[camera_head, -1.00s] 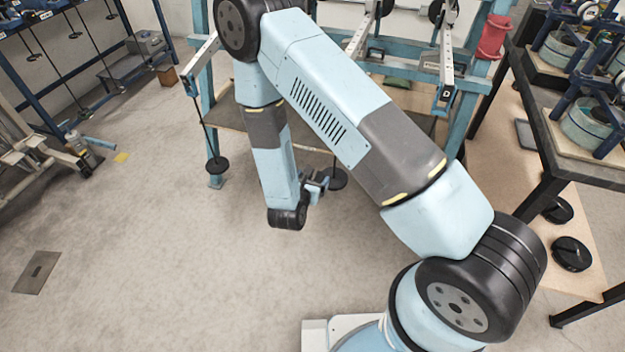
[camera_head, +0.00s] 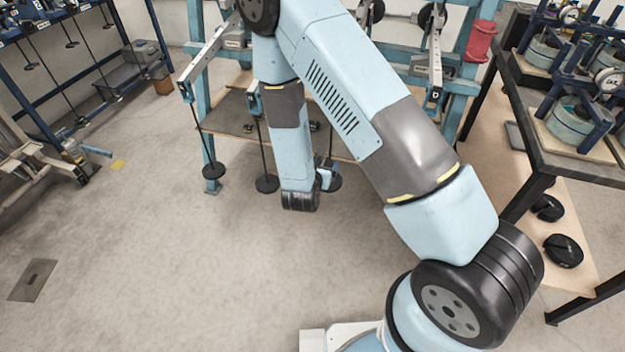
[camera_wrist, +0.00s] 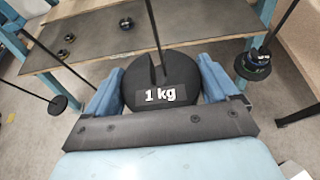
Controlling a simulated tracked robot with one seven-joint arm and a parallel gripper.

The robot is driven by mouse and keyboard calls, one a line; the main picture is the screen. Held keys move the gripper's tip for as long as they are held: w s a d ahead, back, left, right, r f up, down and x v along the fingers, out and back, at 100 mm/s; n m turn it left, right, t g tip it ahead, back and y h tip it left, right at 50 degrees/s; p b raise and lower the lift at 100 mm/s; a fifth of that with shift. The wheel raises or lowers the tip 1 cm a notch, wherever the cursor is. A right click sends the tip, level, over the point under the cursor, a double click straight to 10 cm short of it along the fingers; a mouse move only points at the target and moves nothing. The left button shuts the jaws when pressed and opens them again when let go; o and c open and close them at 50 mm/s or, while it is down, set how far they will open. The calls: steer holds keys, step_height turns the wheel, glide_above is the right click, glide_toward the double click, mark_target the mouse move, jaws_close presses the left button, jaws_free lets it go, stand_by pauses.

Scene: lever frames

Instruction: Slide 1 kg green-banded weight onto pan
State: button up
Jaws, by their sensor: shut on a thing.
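The weight (camera_wrist: 150,97) is a black slotted disc marked "1 kg" in the wrist view. No green band shows on its visible face. My gripper (camera_wrist: 162,92) is shut on it, with a blue finger at each side. A thin hanging rod (camera_wrist: 153,30) comes down from above and meets the disc at its slot. The pan is hidden behind or under the disc, so I cannot tell whether the disc rests on it. In the head view, my gripper (camera_head: 325,178) is partly hidden by my arm, beside the hanging disc (camera_head: 335,184).
Other discs hang at the far left (camera_head: 213,170) and left of my forearm (camera_head: 267,183). A low shelf (camera_head: 232,118) lies behind. Open floor (camera_head: 160,270) is at left.

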steer(key=w+d+r, duration=1.6)
steer(key=d+r, duration=0.1)
steer(key=r, duration=0.3)
steer(key=shift+d, duration=0.2)
steer(key=shift+s, duration=0.1)
